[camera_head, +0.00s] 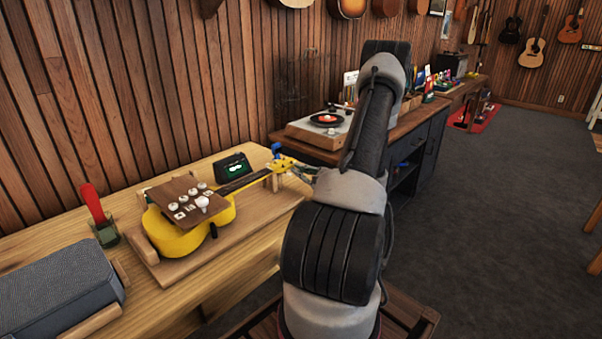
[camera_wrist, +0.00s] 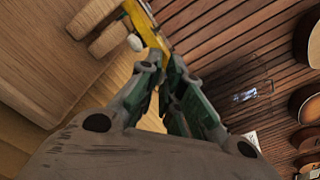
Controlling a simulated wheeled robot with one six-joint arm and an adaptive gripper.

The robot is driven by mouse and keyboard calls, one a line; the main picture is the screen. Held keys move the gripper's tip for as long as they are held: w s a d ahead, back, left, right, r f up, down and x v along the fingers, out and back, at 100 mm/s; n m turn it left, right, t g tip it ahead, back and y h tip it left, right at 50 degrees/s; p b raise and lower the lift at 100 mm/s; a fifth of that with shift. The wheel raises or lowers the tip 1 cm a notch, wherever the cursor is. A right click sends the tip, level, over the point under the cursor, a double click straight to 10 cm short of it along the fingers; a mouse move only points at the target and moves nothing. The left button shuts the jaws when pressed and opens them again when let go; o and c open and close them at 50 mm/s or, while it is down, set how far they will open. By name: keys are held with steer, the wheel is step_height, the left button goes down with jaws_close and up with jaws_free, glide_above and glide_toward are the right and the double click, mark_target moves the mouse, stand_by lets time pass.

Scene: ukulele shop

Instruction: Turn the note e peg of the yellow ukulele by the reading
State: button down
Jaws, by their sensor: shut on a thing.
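The yellow ukulele (camera_head: 172,236) lies on a wooden holder on the bench, its neck pointing to the back right. Its yellow headstock (camera_head: 281,165) is beside my gripper (camera_head: 302,173), which is mostly hidden behind my arm. In the wrist view my gripper (camera_wrist: 166,66) has its fingertips close together at the edge of the headstock (camera_wrist: 147,27), shut on a tuning peg that the fingers hide. A white peg (camera_wrist: 135,43) shows free just left of the fingers. A dark tuner (camera_head: 233,167) with a small green reading, too small to read, stands behind the neck.
A brown board with white knobs (camera_head: 185,193) lies over the ukulele's body. A grey speaker (camera_head: 60,292) and a red-handled tool in a green holder (camera_head: 106,233) are to the left. A turntable (camera_head: 318,127) stands on the dark cabinet behind. Open floor (camera_head: 480,220) lies to the right.

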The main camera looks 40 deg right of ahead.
steer(key=c, duration=1.6)
jaws_free()
steer(key=shift+o, duration=0.2)
steer(key=shift+s, duration=0.1)
steer(key=shift+s+d, duration=0.2)
steer(key=shift+s, duration=1.75)
steer(key=shift+s+d, duration=0.15)
steer(key=shift+s, duration=1.8)
